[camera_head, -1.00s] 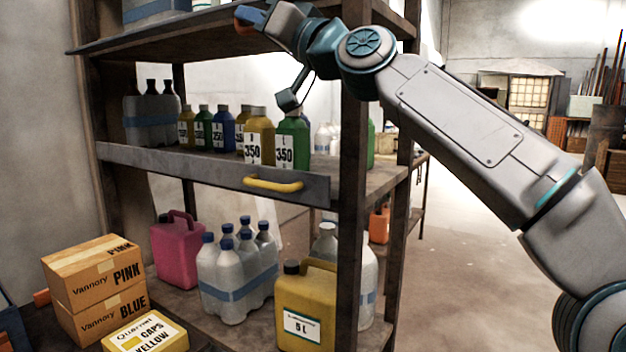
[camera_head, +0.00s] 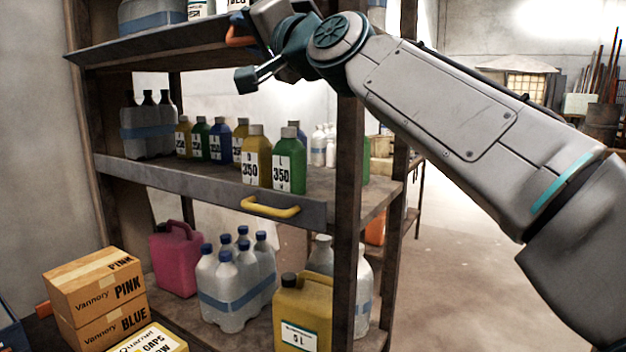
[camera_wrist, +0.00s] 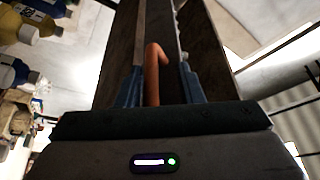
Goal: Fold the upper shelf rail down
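The upper shelf rail (camera_head: 150,43) is a long grey strip along the front of the top shelf. It seems to lean outward, but its exact angle is hard to tell. Its orange handle (camera_head: 238,40) is near its right end, partly hidden by my gripper (camera_head: 247,22). In the wrist view the orange handle (camera_wrist: 152,78) lies between the two blue fingers of my gripper (camera_wrist: 162,85). The fingers are apart, with a visible gap on the right of the handle. The rail also shows in the wrist view as a dark strip behind the handle.
The middle shelf has a grey rail (camera_head: 180,180) with a yellow handle (camera_head: 270,207); several bottles stand behind it. A right shelf post (camera_head: 347,220) stands below my arm. Boxes (camera_head: 95,290) and jugs sit lower down. The floor (camera_head: 470,270) at right is clear.

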